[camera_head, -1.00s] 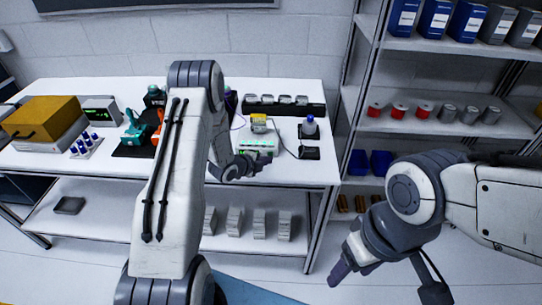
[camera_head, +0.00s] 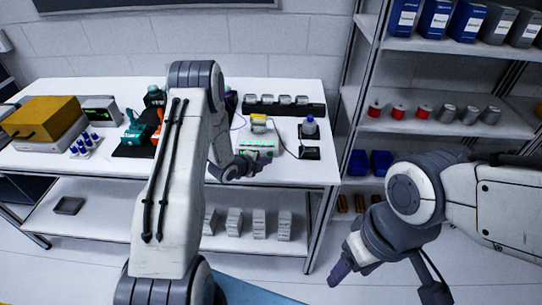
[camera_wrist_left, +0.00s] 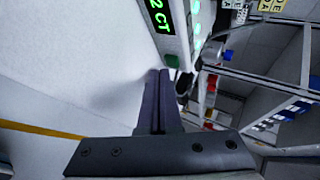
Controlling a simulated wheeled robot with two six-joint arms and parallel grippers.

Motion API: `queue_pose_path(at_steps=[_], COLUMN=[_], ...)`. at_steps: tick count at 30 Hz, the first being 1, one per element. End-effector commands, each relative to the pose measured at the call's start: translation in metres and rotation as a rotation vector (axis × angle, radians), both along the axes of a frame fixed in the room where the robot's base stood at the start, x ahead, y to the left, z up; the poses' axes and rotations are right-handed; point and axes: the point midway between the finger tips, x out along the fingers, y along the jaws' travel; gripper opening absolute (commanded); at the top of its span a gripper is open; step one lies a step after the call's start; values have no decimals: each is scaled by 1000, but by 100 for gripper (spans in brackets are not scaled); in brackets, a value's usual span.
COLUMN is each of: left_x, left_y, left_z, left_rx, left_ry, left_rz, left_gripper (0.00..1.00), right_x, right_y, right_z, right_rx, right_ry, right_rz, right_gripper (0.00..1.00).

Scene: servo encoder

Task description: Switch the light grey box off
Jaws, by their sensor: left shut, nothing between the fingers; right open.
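The light grey box (camera_head: 258,144) stands near the front edge of the white table in the head view, with a row of green lights on it. In the left wrist view its edge (camera_wrist_left: 175,45) runs along the top, with green lights and a green display reading "2 CT". My left gripper (camera_head: 262,163) is shut and empty, right in front of the box. In the left wrist view its fingertips (camera_wrist_left: 160,75) are close to the box's lower edge; I cannot tell whether they touch. My right gripper (camera_head: 336,280) is open, low and away from the table.
A yellow-topped device (camera_head: 258,122) stands behind the box, with a cable to its right. A dark rack (camera_head: 285,106) is at the back. Shelving (camera_head: 445,85) stands at the right.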

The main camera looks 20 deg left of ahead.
Motion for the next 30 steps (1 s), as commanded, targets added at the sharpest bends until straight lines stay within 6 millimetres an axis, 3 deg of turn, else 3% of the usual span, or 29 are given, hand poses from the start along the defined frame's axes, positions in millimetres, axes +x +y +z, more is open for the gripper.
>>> queue_pose_path(at_steps=[30], left_x=[8], left_y=[2], left_z=[0], left_rx=[0], left_ry=[0], left_rz=[0], left_gripper=[0], right_x=[0], right_y=[0], right_z=[-6], right_rx=[0], right_ry=[0], right_rz=[0], right_gripper=[64])
